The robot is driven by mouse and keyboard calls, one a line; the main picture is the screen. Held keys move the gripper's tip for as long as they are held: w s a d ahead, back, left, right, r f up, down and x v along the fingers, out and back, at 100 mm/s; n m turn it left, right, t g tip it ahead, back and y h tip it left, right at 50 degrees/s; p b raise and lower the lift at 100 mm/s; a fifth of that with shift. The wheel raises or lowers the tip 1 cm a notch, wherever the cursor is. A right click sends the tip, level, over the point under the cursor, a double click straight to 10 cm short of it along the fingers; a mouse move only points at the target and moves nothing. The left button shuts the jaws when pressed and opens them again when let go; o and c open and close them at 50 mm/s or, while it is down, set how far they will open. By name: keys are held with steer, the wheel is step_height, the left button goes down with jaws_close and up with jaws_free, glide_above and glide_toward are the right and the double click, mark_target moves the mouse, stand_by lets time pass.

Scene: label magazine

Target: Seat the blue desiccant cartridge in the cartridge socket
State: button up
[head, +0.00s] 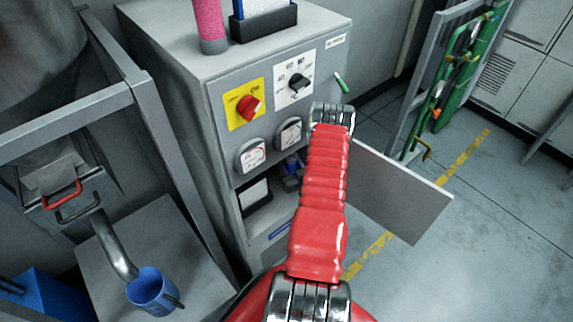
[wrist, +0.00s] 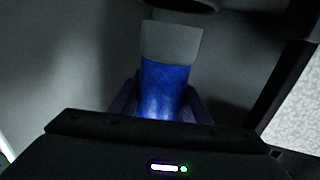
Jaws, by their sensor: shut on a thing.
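The blue desiccant cartridge (wrist: 166,88), a blue cylinder with a grey end, is in the middle of the wrist view. My gripper (wrist: 160,103) is shut on it, with one dark finger on each side. In the head view my gripper (head: 291,172) shows only in part, inside the open front of the grey cabinet (head: 215,110), behind my red arm. The cartridge cannot be made out clearly there. A dark round edge (wrist: 190,4) shows at the top of the wrist view, ahead of the grey end. I cannot tell whether it is the cartridge socket.
The cabinet's open door (head: 395,190) stands to the right of my arm. A pink cylinder with a grey end (head: 209,25) and a black holder (head: 263,22) stand on top. Knobs and gauges (head: 251,155) line the front. A blue mug (head: 152,290) is at lower left.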

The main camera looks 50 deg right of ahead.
steer(key=shift+f, duration=1.7)
steer(key=shift+f, duration=0.15)
steer(key=shift+f, duration=0.5)
steer(key=shift+f, duration=0.1)
steer(key=o, duration=1.4)
steer(key=shift+c, duration=0.2)
steer(key=v, duration=1.4)
steer(key=shift+f, duration=0.1)
